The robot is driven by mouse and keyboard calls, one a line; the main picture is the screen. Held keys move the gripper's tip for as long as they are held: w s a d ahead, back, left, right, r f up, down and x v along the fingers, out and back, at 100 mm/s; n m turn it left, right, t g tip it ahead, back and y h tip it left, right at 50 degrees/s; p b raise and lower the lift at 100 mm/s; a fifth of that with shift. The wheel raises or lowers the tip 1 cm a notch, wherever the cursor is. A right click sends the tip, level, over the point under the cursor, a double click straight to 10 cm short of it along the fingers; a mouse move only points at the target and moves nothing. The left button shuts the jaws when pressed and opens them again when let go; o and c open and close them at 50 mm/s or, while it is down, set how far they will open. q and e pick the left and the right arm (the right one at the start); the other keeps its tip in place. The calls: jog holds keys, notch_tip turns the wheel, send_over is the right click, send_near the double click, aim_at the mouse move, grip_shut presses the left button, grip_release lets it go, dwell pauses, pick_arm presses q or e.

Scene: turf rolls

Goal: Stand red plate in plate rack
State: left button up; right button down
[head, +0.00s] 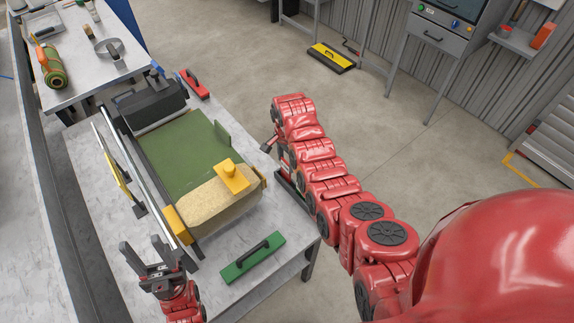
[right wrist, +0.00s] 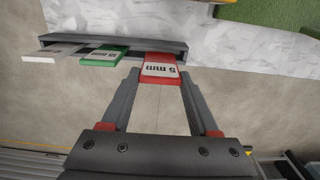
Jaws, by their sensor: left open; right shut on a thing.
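The red plate (right wrist: 160,70), labelled "5 mm", is between the fingertips of my right gripper (right wrist: 158,80) in the right wrist view. My right gripper is shut on it. It is at the right end of the dark plate rack (right wrist: 120,43); I cannot tell how deep it sits. A green plate (right wrist: 103,58) and a white plate (right wrist: 58,52) are in the rack to its left. In the head view my right gripper (head: 269,144) is at the table's right edge and the red arm hides much of the rack. My left gripper (head: 145,262) is open and empty over the table's near left.
A green mat (head: 185,150) with a tan roll (head: 215,203) and yellow block (head: 233,177) fills the table's middle. A green-based float (head: 253,257) lies at the near right, a red one (head: 195,84) at the far edge. Bare floor lies right of the table.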

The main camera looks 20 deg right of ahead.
aim_at(286, 166)
jog(key=shift+f+p, duration=0.3)
jog(key=shift+f, duration=1.25)
jog(key=shift+f+b, duration=0.25)
jog(key=shift+b, duration=0.05)
jog(key=shift+c, duration=0.7)
grip_release()
jog(key=shift+r, duration=0.1)
jog(key=shift+r, duration=0.1)
